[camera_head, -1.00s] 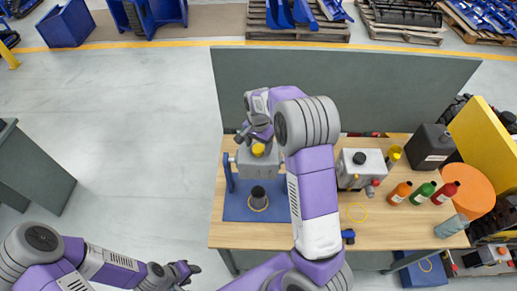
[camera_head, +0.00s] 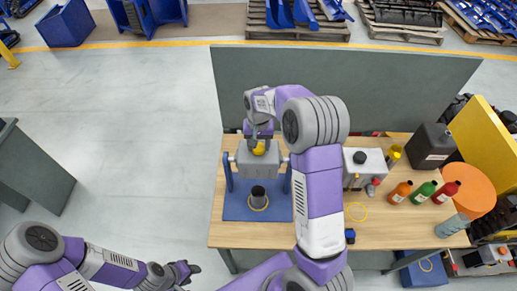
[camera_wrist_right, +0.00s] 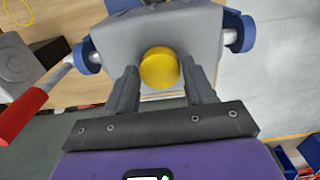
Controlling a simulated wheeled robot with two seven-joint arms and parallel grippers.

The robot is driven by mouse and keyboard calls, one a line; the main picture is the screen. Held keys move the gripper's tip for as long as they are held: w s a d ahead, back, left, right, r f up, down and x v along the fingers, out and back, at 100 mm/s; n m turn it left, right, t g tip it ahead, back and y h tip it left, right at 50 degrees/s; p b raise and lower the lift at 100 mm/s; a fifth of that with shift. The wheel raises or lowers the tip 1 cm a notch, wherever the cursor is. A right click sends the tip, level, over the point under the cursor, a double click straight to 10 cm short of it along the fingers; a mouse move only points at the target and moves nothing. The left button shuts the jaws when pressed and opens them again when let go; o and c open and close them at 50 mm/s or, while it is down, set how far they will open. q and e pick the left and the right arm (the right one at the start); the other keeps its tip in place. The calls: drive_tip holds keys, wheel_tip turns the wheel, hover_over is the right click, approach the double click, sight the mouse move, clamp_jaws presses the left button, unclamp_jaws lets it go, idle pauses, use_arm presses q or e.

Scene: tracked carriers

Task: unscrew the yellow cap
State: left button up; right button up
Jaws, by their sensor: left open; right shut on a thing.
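The yellow cap (camera_head: 259,148) is on the upper side of a grey housing (camera_head: 259,171) held between blue uprights on the bench. In the right wrist view the round cap (camera_wrist_right: 160,68) sits between my fingers, against the grey housing (camera_wrist_right: 205,30). My right gripper (camera_wrist_right: 162,85) is shut on the cap, one finger at each side. In the head view my right gripper (camera_head: 259,137) partly covers the cap from behind. My left gripper (camera_head: 187,271) is open and empty, low at the left, off the bench.
A dark cylinder (camera_head: 258,195) with a yellow ring stands on the blue mat (camera_head: 233,210). A grey box (camera_head: 364,168), several bottles, a black canister (camera_head: 428,148) and an orange disc (camera_head: 467,190) are to the right. A grey panel (camera_head: 400,88) stands behind the bench.

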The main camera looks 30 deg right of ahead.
drive_tip(key=n, duration=0.3)
drive_tip(key=shift+n, duration=0.3)
drive_tip(key=n, duration=0.9)
drive_tip(key=shift+n, duration=0.3)
drive_tip(key=n+p, duration=0.1)
drive_tip(key=n, duration=0.3)
drive_tip(key=shift+n, duration=0.3)
drive_tip(key=n+p, duration=0.1)
drive_tip(key=n, duration=0.3)
drive_tip(key=shift+s+p, duration=0.1)
drive_tip(key=shift+p, duration=0.2)
drive_tip(key=shift+f+n, duration=0.1)
drive_tip(key=shift+n, duration=0.5)
